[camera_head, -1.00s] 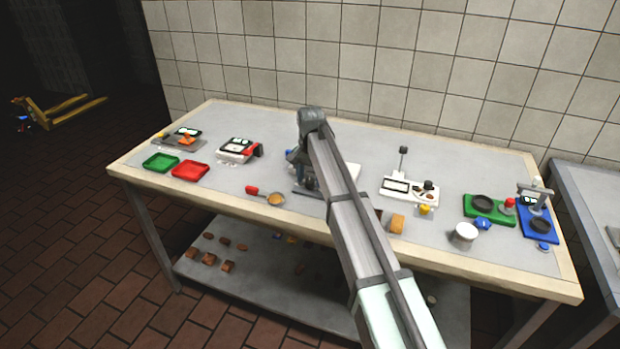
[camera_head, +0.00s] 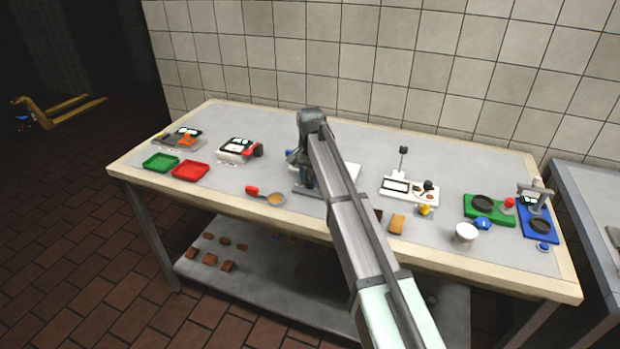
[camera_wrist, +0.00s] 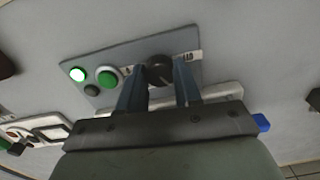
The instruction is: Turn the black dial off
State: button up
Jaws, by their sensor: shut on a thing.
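The black dial (camera_wrist: 159,70) sits on a grey control panel (camera_wrist: 118,58) in the wrist view. My gripper (camera_wrist: 160,88) reaches over the panel with its two blue-grey fingers on either side of the dial, shut on it. The dial's lower part is hidden by the fingers. White labels show to the left and right of the dial, partly covered. In the head view my gripper (camera_head: 306,183) is low over the table behind my arm, and the dial is hidden there.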

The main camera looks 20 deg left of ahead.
aim_at(310, 180)
jog(key=shift+n, duration=0.4)
jog(key=n, duration=0.5)
jog(key=shift+n, duration=0.3)
jog(key=n, duration=0.5)
jog(key=shift+n, duration=0.4)
jog(key=o, duration=1)
jog(key=shift+o, duration=0.2)
notch_tip(310, 180, up, 14)
jog(key=shift+s+f, duration=0.1)
dwell(0.3)
